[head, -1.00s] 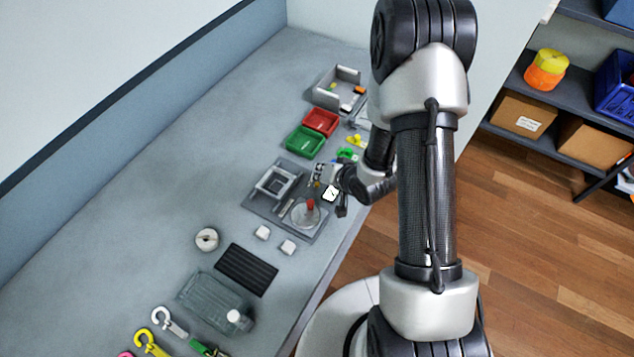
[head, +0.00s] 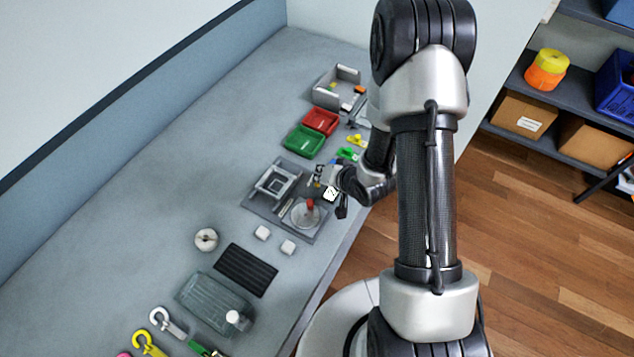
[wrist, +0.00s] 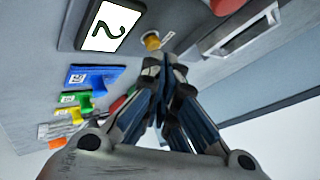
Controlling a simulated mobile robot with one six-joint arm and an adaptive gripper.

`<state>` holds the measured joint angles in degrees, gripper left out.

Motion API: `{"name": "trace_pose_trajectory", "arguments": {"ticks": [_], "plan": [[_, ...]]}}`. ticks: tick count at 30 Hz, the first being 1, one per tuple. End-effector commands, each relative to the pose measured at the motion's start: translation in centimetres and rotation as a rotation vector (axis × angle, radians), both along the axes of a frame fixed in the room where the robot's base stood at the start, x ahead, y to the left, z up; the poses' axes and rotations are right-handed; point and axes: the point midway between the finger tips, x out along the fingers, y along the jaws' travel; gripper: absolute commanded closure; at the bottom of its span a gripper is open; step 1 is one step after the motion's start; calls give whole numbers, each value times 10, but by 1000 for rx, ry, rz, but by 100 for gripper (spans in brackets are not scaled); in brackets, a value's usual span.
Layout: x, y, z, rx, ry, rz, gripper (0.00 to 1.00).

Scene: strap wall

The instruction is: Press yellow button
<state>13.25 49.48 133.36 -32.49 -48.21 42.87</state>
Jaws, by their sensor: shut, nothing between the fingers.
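The yellow button (wrist: 151,41) shows in the wrist view as a small round yellow knob, between a screen (wrist: 106,25) showing a curved black mark and a grey framed panel. My gripper (wrist: 166,78) is shut and empty, its fingertips just below the button in that view. I cannot tell whether they touch it. In the head view my gripper (head: 325,174) is at the right side of the bench, close to the screen (head: 331,193). The button is too small there to make out clearly.
Green (head: 304,141) and red (head: 321,121) trays stand beyond. Coloured blocks lie near the bench edge. The bench's left side is clear.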

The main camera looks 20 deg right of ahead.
Motion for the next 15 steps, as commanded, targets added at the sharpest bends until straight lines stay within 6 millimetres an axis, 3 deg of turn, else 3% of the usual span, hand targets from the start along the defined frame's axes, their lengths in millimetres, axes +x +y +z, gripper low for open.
{"name": "trace_pose_trajectory", "arguments": {"ticks": [15], "plan": [[0,0,-6,0,0,0,100]]}}
